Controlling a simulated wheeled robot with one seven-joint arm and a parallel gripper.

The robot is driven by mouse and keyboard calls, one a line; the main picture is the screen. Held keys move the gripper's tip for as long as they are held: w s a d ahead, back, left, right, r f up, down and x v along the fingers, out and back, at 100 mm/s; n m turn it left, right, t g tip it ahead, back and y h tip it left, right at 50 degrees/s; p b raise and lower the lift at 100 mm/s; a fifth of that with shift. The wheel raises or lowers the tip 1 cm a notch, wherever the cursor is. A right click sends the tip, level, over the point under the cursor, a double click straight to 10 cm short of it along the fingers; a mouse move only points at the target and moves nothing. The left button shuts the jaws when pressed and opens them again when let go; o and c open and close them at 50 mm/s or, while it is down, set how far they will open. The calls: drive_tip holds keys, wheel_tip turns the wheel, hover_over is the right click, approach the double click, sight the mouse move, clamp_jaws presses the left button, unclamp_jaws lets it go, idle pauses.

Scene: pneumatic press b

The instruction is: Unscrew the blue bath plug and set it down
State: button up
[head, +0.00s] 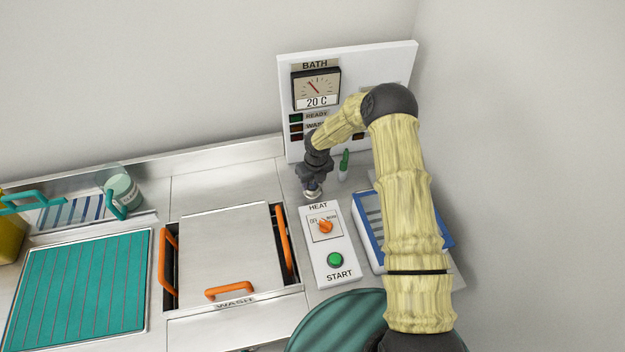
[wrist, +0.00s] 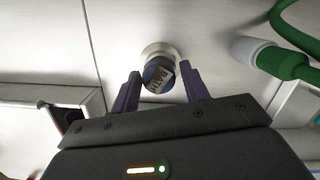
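The bath plug (wrist: 160,74) is a dark blue-grey cap with a partly readable label on its face. It sits in a pale round collar (wrist: 158,52) on the steel worktop. In the wrist view my gripper (wrist: 159,82) has its two fingers apart, one on each side of the plug, with a small gap showing on both sides. I cannot tell how deep the fingers reach beside it. In the head view my gripper (head: 313,187) points down at the worktop below the bath panel, and hides the plug there.
The upright BATH panel (head: 348,70) stands close behind my gripper. A green and white upright piece (head: 344,165) is just right of it. The HEAT/START box (head: 328,245) is in front. The WASH lid (head: 226,250) with orange handles is left. Bare worktop (head: 220,188) lies left of my gripper.

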drive_tip(key=shift+m+b, duration=0.3)
drive_tip(key=shift+m, duration=0.5)
drive_tip(key=shift+m+h+b, duration=0.3)
drive_tip(key=shift+m, duration=0.6)
drive_tip(key=shift+a+m, duration=0.1)
drive_tip(key=shift+m, duration=0.7)
drive_tip(key=shift+m+b, duration=0.35)
drive_tip(key=shift+m, duration=0.55)
